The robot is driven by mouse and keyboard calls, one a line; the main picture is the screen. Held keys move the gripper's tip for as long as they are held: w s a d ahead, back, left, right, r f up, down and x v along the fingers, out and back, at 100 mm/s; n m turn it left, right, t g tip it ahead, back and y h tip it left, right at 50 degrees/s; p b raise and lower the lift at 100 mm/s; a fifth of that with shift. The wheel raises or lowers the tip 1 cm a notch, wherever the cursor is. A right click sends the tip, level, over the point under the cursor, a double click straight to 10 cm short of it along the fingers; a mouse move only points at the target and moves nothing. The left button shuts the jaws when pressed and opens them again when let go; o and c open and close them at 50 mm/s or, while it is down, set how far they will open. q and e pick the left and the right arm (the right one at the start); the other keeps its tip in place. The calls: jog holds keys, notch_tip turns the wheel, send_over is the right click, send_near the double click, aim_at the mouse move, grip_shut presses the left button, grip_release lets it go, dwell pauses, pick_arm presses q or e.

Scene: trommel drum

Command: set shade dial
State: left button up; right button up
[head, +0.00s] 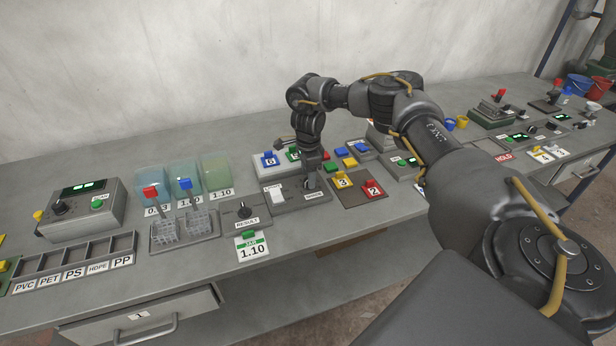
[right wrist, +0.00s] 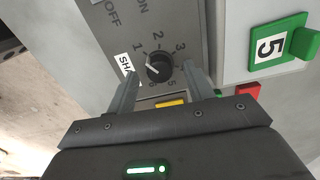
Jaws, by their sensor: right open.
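The shade dial (right wrist: 160,67) is a round black knob on a grey panel in the right wrist view, ringed by printed numbers. Its white mark points up and left, roughly toward the 1. A label reading "SHA" (right wrist: 125,64) is partly hidden by a finger. My right gripper (right wrist: 162,73) is open, with one finger on each side of the dial; I cannot tell if either touches it. In the head view my right gripper (head: 312,187) points down over the right part of the panel (head: 292,201) and hides the dial. My left gripper is not in view.
A white switch (head: 278,193) is on the same panel, left of my gripper. A tray with yellow 3 and red 2 blocks (head: 359,201) stands close on the right. Coloured blocks (head: 346,155) lie behind. A result knob box (head: 245,212) stands to the left.

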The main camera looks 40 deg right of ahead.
notch_tip(320, 180, up, 10)
dwell(0.3)
dwell(0.4)
